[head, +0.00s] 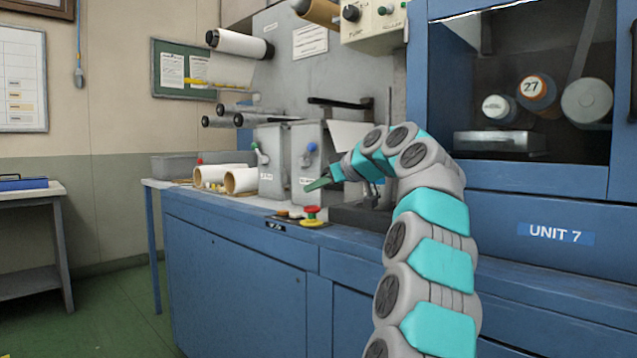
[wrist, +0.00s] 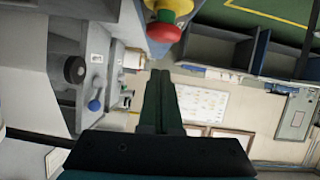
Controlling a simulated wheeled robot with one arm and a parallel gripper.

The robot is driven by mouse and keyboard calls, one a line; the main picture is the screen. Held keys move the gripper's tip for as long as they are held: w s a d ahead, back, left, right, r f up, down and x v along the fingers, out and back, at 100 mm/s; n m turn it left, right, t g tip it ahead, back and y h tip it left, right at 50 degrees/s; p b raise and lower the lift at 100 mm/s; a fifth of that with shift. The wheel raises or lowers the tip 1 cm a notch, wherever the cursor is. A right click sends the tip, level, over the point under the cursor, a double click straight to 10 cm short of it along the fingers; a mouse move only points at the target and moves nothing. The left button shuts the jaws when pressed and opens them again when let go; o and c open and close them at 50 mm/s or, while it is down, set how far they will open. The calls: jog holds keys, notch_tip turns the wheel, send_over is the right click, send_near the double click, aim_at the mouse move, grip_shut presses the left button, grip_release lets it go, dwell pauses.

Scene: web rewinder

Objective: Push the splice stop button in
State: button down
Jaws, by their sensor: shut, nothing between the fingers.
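A red mushroom button (head: 312,209), with some green under it and a yellow base (head: 313,223), stands on the front edge of the blue bench. I take it for the splice stop button, but its label is too small to read. The red button (wrist: 165,32) also shows at the top of the wrist view, with yellow beyond it. In the wrist view the closed fingertips (wrist: 160,73) are below the button in the picture, with a gap between.
A small dark label plate (head: 279,226) lies left of the button. Two cardboard cores (head: 240,181) lie farther left on the bench. Grey housings with knobs (head: 272,160) stand behind. The blue cabinet (head: 540,200) fills the right side.

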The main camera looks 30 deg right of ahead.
aim_at(312, 212)
jog(key=shift+s+d+f+b, duration=0.1)
jog(key=shift+f+b, duration=0.1)
jog(key=shift+f, duration=0.4)
jog(key=shift+s+d+f+b, duration=0.1)
jog(key=shift+f+b, duration=0.05)
jog(key=shift+f, duration=0.6)
jog(key=shift+f, duration=0.1)
